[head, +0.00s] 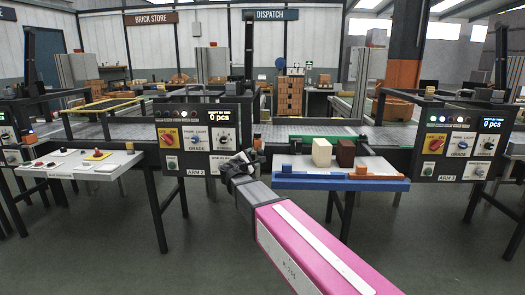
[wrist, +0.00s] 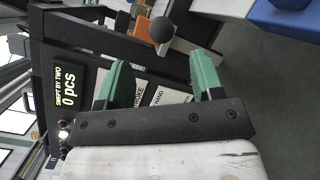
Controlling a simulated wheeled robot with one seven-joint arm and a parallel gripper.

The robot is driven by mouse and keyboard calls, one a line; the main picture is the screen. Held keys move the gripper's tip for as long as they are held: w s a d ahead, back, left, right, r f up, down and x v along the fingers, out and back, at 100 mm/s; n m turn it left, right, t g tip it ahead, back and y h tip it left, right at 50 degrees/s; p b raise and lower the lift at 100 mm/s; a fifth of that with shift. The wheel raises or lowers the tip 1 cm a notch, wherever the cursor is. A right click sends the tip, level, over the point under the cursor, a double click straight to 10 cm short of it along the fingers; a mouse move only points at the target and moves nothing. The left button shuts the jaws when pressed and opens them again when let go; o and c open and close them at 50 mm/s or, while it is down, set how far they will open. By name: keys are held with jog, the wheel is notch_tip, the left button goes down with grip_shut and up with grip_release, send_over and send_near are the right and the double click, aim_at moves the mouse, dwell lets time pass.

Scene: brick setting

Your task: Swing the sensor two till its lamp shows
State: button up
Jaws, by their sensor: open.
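My gripper (head: 240,165) is in front of the control panel marked ARM 2 (head: 174,165). In the wrist view its two green fingers (wrist: 163,78) are spread with nothing held between them. A small orange block with a dark round knob (wrist: 162,30) sits beyond the fingers by the black frame. A small dark-topped orange piece (head: 257,142) shows right of the panel in the head view. No label tells whether either is sensor two. A row of small lamps (head: 182,114) tops the panel; which belongs to the sensor I cannot tell.
The panel's display (head: 217,118) reads 0 pcs. A blue-edged shelf (head: 340,184) with cream and brown blocks stands right of my gripper. A white shelf (head: 70,172) with small parts is at left. Another panel (head: 462,142) stands at right. The floor in front is clear.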

aim_at(262, 151)
jog(key=x, duration=1)
jog(key=shift+w+d, duration=0.1)
